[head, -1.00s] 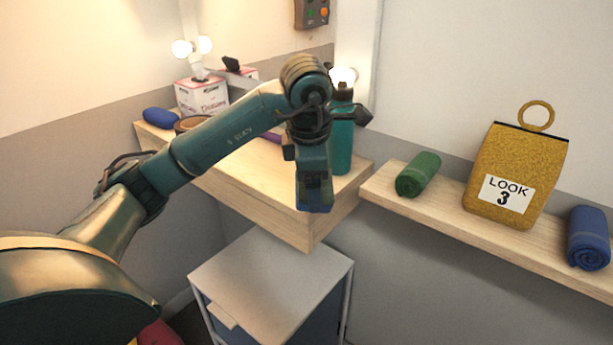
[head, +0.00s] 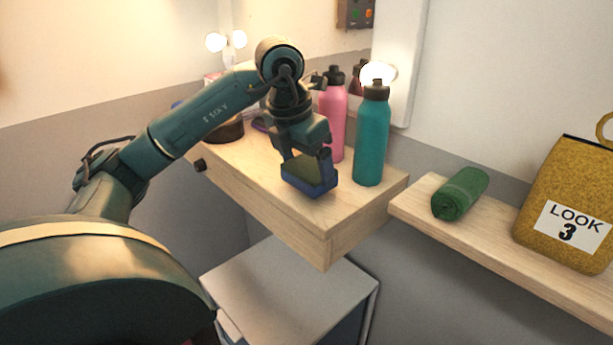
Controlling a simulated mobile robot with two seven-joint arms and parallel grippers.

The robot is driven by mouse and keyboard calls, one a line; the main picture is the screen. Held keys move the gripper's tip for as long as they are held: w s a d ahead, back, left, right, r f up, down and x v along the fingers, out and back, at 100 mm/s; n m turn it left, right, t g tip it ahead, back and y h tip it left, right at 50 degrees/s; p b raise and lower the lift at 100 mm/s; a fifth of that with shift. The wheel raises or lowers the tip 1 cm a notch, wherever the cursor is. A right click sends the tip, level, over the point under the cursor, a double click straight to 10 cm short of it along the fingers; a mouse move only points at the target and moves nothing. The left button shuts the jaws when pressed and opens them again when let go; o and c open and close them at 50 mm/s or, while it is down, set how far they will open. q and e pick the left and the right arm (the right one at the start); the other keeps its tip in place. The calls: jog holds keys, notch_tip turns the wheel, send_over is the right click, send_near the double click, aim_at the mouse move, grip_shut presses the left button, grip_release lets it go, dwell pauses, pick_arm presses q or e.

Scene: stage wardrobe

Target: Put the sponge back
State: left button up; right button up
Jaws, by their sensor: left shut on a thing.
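My left gripper (head: 306,150) points down over the wooden dressing shelf (head: 300,226), near its front edge. It is shut on a small two-tone block, olive and dark blue, which looks like the sponge (head: 310,187). The sponge is at or just above the shelf top; I cannot tell whether it touches. The fingers hide part of it. My right gripper is not in view.
A teal bottle (head: 371,140) and a pink bottle (head: 335,120) stand upright close to the right of my gripper. A dark round bowl (head: 228,131) is behind my arm. A green roll (head: 461,194) and a gold LOOK 3 bag (head: 566,200) are on the right shelf (head: 425,205). A white cabinet (head: 285,285) stands below.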

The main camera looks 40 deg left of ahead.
pick_arm(q)
notch_tip(320, 180, down, 2)
jog(key=o, duration=0.8)
jog(key=shift+r, duration=0.1)
jog(key=p+v, duration=0.3)
jog(key=v, duration=0.9)
